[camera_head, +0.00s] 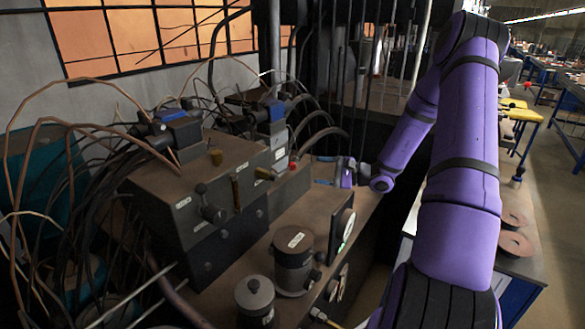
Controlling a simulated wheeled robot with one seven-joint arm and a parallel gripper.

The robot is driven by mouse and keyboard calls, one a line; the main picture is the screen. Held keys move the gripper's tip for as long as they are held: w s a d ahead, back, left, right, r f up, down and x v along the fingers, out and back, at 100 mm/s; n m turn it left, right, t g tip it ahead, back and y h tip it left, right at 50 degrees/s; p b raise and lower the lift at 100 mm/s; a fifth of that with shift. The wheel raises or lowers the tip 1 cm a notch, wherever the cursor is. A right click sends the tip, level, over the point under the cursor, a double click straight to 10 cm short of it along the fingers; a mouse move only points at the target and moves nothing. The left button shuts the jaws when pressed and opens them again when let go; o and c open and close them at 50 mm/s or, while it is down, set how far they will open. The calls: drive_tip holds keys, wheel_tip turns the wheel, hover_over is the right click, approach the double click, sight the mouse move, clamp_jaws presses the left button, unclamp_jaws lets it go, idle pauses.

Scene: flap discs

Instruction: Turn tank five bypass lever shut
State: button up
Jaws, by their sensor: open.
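My purple arm reaches down from the upper right. My gripper (328,171) is open at its end, just right of the rear part of a brown machine block (195,175). Small fittings stick out of the block: a black-knobbed lever (211,208) at its front, an upright brass handle (236,192), an orange-brown handle (265,173) and a red knob (293,166). The labels are too small to read, so I cannot tell which is the tank five bypass lever. Nothing shows in my gripper, and its fingertips are small and partly unclear.
Two dark cylinders, a taller one (293,260) and a shorter one (254,300), stand in front of the block. A gauge box (341,228) stands right of them. Cables and copper tubes crowd the left. Vertical rods stand behind my gripper. A bench with discs (516,246) is at right.

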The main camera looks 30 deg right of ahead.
sight(292, 165)
drive_tip(key=shift+m+t+h, duration=0.3)
drive_tip(key=shift+m+t, duration=0.1)
drive_tip(key=x, duration=0.6)
drive_tip(key=f+x, duration=0.1)
drive_tip(key=x, duration=0.3)
drive_tip(key=shift+w+d, duration=0.3)
drive_tip(key=shift+w, duration=0.05)
drive_tip(key=shift+c, duration=0.4)
clamp_jaws()
